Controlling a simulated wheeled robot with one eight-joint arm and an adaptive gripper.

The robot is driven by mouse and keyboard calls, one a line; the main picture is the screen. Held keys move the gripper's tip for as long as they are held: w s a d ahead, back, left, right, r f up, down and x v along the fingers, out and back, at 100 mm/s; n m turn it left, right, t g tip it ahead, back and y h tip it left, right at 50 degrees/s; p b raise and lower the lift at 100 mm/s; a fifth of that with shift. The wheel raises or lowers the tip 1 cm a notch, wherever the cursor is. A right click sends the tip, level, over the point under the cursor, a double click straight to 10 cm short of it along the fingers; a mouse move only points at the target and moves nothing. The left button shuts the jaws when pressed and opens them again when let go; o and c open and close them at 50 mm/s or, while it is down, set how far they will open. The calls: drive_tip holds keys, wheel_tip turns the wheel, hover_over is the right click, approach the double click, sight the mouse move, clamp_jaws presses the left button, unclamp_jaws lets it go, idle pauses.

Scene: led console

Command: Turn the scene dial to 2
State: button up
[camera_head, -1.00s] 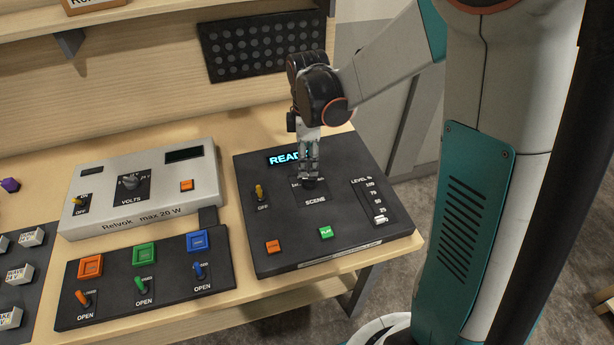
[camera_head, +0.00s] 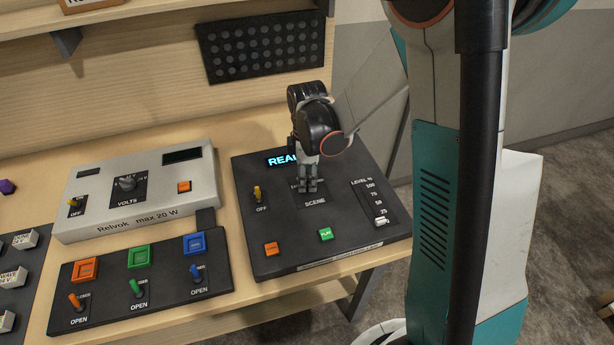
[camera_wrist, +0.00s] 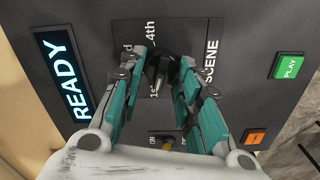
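The scene dial (camera_wrist: 160,69) is a dark knob on the black console (camera_head: 338,243), beside the printed word SCENE. In the wrist view "1st" and "4th" show near it, and other marks are covered by a finger. My gripper (camera_wrist: 160,72) points down at the dial with one finger on each side of the knob. The fingers are apart, and I cannot tell whether they touch it. In the head view my gripper (camera_head: 307,188) hides the dial. Which mark the dial points to is not clear.
The console also has a READY display (camera_wrist: 66,76), a yellow switch (camera_head: 257,194), a level slider (camera_head: 381,220), an orange button (camera_head: 271,248) and a green PLAY button (camera_head: 326,234). A grey power supply (camera_head: 140,190) and a black switch panel (camera_head: 140,285) stand to the left.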

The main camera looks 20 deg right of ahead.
sight(307, 179)
drive_tip(key=shift+m, duration=0.3)
drive_tip(key=shift+c, duration=0.4)
drive_tip(key=m+b, duration=0.1)
drive_tip(key=m, duration=0.3)
drive_tip(key=shift+w+d+m+b, duration=0.15)
drive_tip(key=shift+m+b, duration=0.5)
drive_tip(key=shift+m, duration=1.95)
drive_tip(key=o, duration=1.1)
drive_tip(key=shift+c, duration=0.2)
wheel_tip(307, 179, up, 12)
